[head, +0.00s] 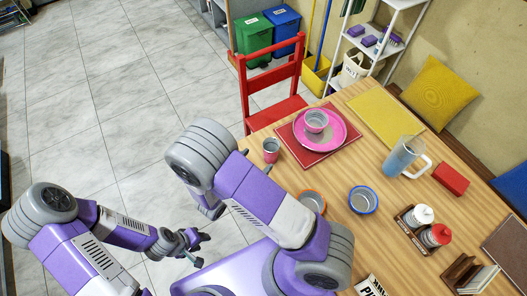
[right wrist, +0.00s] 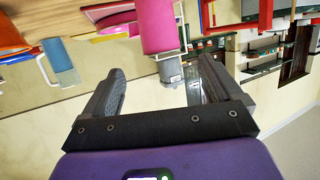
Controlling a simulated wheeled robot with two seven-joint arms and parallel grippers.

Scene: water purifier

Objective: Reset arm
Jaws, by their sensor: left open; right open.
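My left gripper (head: 190,246) is open and empty at the lower left of the head view, over the tiled floor and left of the table. My right arm folds across the middle of the head view, by the table's near left side. Its gripper is mostly hidden behind the arm there. In the right wrist view, the right gripper (right wrist: 160,68) is open, with its two dark fingers apart and nothing clearly held between them. A pink object (right wrist: 157,25) shows beyond the fingers; I cannot tell how far off it is.
The wooden table (head: 335,183) holds a pink plate (head: 336,139) with a bowl, a cup (head: 271,151), a blue-rimmed bowl (head: 363,200), a pitcher (head: 399,160) and a bottle caddy (head: 407,221). A red chair (head: 271,109) stands behind. The tiled floor (head: 90,110) at left is clear.

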